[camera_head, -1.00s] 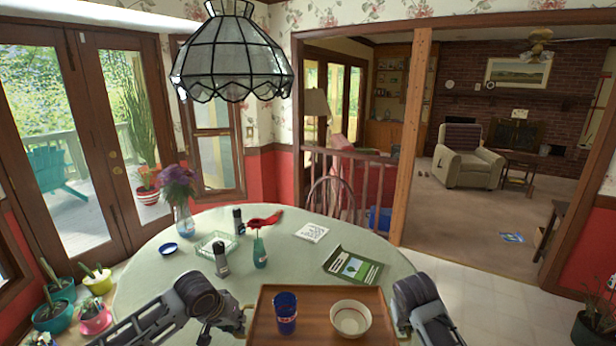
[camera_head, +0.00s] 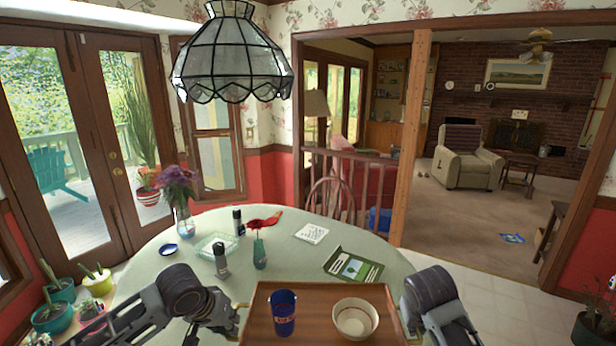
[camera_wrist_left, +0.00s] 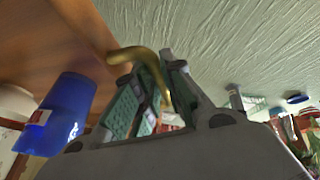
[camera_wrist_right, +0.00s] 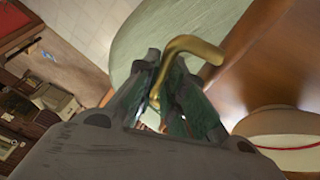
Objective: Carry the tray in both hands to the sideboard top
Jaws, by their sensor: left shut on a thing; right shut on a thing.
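The brown wooden tray (camera_head: 310,328) is at the bottom centre of the head view, in front of the round table's near side. A blue cup (camera_head: 284,313) and a white bowl (camera_head: 355,318) stand upright on it. My left gripper (camera_wrist_left: 150,90) is shut on the tray's brass handle (camera_wrist_left: 135,54) at its left side. My right gripper (camera_wrist_right: 172,88) is shut on the other brass handle (camera_wrist_right: 190,44) at its right side. The blue cup (camera_wrist_left: 62,112) also shows in the left wrist view and the bowl (camera_wrist_right: 285,135) in the right. I cannot identify a sideboard in view.
The round table (camera_head: 190,258) with a pale green cloth holds a flower vase (camera_head: 182,222), a glass dish (camera_head: 217,243), dark bottles and a green book (camera_head: 353,267). Potted plants (camera_head: 52,318) stand at left. Open floor (camera_head: 520,300) lies to the right.

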